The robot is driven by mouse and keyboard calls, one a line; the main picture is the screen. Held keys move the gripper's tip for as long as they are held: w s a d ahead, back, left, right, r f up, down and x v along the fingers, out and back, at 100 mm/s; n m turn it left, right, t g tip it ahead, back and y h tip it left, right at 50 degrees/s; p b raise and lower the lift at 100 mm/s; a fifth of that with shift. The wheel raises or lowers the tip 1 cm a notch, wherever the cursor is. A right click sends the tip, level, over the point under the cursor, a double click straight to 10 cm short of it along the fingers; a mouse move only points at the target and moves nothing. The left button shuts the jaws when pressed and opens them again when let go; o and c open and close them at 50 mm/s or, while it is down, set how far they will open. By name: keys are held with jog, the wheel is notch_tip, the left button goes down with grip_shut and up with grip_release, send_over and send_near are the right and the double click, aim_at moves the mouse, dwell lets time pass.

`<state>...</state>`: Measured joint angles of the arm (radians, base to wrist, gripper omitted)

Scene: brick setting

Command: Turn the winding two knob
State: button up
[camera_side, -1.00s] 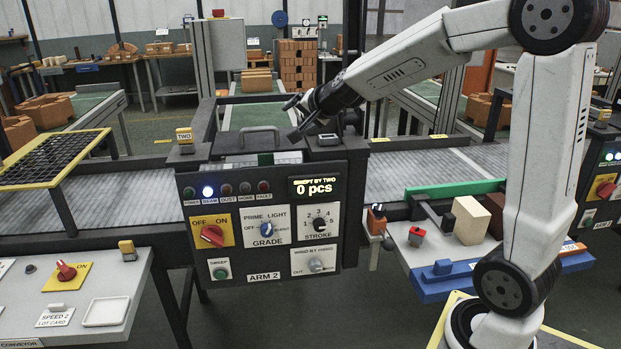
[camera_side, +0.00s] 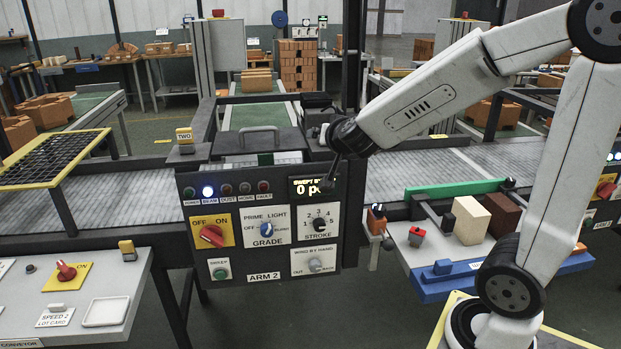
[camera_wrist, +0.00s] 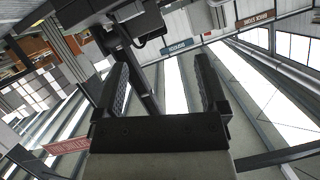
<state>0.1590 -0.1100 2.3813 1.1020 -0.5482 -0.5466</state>
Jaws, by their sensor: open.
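The dark control panel labelled ARM 2 (camera_side: 218,276) is in the side view. Its grey hand-winding knob (camera_side: 315,265) sits on a white plate at the lower right, marked OUT and BACK. The knob is not visible in the wrist view, which looks towards the ceiling.
A red ON/OFF switch (camera_side: 212,235), a blue grade knob (camera_side: 266,229), a black stroke knob (camera_side: 319,224) and a green sweep button (camera_side: 220,273) crowd the same panel. The space before the panel's lower part is clear.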

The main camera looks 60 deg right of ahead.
send_near(316, 268)
jog(key=w+d, duration=0.1)
jog(key=w, duration=0.1)
jog(key=shift+s+d+f, duration=0.2)
jog(key=shift+d+f, duration=0.05)
jog(key=shift+f, duration=0.15)
jog(key=shift+w+d, duration=0.1)
jog(key=shift+w, duration=0.05)
jog(key=shift+x, duration=3.7)
jog(key=shift+f, duration=0.1)
grip_shut()
